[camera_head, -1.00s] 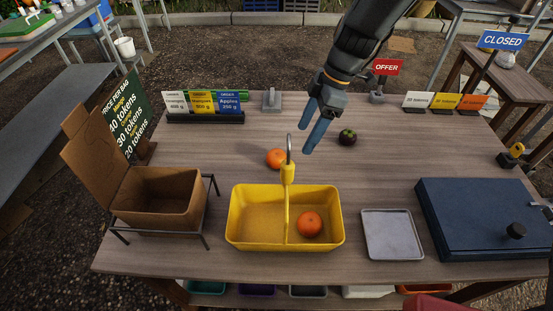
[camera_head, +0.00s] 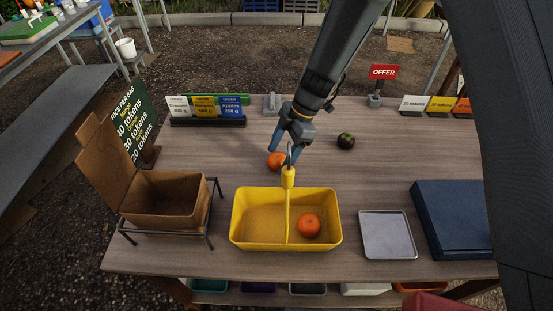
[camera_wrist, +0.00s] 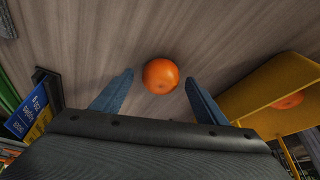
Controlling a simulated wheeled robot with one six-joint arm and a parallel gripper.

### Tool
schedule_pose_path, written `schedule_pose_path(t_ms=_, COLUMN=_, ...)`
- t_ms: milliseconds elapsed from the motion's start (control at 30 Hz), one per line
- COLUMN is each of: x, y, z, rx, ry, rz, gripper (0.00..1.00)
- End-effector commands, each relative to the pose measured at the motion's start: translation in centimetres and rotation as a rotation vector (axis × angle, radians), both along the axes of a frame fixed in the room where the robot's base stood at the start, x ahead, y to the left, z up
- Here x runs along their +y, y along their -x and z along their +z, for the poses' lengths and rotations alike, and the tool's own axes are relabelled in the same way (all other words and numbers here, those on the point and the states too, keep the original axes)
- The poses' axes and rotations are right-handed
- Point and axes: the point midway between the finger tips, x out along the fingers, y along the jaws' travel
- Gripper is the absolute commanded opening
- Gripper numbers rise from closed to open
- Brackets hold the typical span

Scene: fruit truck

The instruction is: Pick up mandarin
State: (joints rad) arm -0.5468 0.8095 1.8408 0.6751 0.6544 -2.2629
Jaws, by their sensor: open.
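A mandarin (camera_head: 276,161) lies on the wooden table just behind the yellow basket. In the wrist view the mandarin (camera_wrist: 160,76) sits between and a little beyond my two blue fingertips. My gripper (camera_head: 284,153) is open above and beside it, and holds nothing. In the wrist view my gripper (camera_wrist: 158,84) shows a wide gap between its fingers. A second mandarin (camera_head: 309,225) lies in the right compartment of the yellow basket (camera_head: 236,219); it also shows in the wrist view (camera_wrist: 289,101).
The yellow basket's upright handle (camera_head: 288,178) stands close to my gripper. A dark round fruit (camera_head: 346,141) lies to the right. A cardboard box (camera_head: 165,203) in a wire stand, a grey tray (camera_head: 387,236), a dark blue case (camera_head: 452,220) and price signs (camera_head: 206,112) are around.

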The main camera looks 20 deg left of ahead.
Motion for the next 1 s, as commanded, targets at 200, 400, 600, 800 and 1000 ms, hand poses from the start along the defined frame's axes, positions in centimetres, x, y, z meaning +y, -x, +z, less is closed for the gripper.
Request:
schedule_pose_path(t_ms=200, x=0.15, y=0.11, z=-0.56, rx=0.0, ry=0.0, rz=0.001, gripper=0.67)
schedule_pose_path(t_ms=400, x=0.14, y=0.1, z=-0.55, rx=0.0, ry=0.0, rz=0.0, gripper=0.54)
schedule_pose_path(t_ms=600, x=0.13, y=0.1, z=-0.54, rx=0.0, ry=0.0, rz=0.0, gripper=0.2)
schedule_pose_path(t_ms=800, x=0.14, y=0.1, z=-0.51, rx=0.0, ry=0.0, rz=0.0, gripper=0.18)
schedule_pose_path(t_ms=1000, x=0.17, y=0.03, z=0.02, rx=-0.001, ry=-0.001, rz=-0.001, gripper=0.18)
